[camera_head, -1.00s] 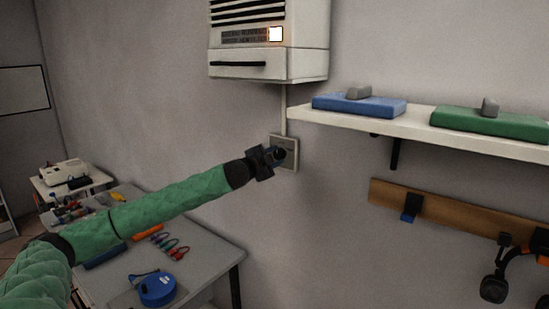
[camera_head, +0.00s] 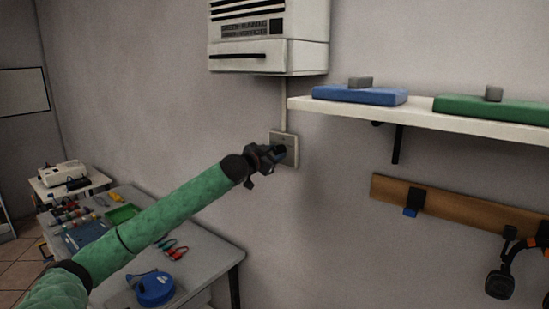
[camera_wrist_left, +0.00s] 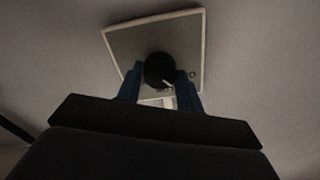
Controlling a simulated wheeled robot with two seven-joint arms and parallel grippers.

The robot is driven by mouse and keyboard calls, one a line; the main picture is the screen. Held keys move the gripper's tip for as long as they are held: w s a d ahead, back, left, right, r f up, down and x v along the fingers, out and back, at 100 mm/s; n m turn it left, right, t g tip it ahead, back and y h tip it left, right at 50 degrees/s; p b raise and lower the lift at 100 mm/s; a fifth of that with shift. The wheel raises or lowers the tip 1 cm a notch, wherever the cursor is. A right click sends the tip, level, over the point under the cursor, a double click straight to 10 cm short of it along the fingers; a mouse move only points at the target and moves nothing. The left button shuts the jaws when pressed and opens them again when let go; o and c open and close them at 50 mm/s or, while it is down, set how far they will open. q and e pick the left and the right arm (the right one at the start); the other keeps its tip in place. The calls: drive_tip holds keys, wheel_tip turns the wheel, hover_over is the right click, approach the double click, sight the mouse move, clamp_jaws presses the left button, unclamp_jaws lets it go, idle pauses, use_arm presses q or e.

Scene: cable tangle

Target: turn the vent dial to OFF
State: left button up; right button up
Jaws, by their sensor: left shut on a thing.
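The vent dial (camera_wrist_left: 160,70) is a round dark knob on a square pale-edged wall plate (camera_head: 291,138). The plate (camera_wrist_left: 196,32) also shows in the left wrist view and looks tilted there. My left gripper (camera_head: 279,153) is at the plate, and in the left wrist view its two blue fingers (camera_wrist_left: 160,88) are on either side of the knob, shut on it. A small pale mark shows on the knob's lower right. Labels on the plate are too small to read. My right gripper is not in view.
A white shelf (camera_head: 420,126) with blue (camera_head: 360,96) and green (camera_head: 500,108) cases juts out to the right. A wooden rail (camera_head: 455,213) with hanging headphones (camera_head: 500,284) is below. A grey table (camera_head: 208,262) stands lower left.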

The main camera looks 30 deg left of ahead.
use_arm(q)
drive_tip(key=n+b, duration=0.1)
drive_tip(key=n, duration=0.3)
drive_tip(key=shift+n, duration=0.3)
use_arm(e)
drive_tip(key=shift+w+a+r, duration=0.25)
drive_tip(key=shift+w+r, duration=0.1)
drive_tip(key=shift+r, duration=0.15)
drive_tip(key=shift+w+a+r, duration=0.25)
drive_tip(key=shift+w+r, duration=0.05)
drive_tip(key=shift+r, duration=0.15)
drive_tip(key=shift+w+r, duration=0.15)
use_arm(q)
drive_tip(key=o, duration=1)
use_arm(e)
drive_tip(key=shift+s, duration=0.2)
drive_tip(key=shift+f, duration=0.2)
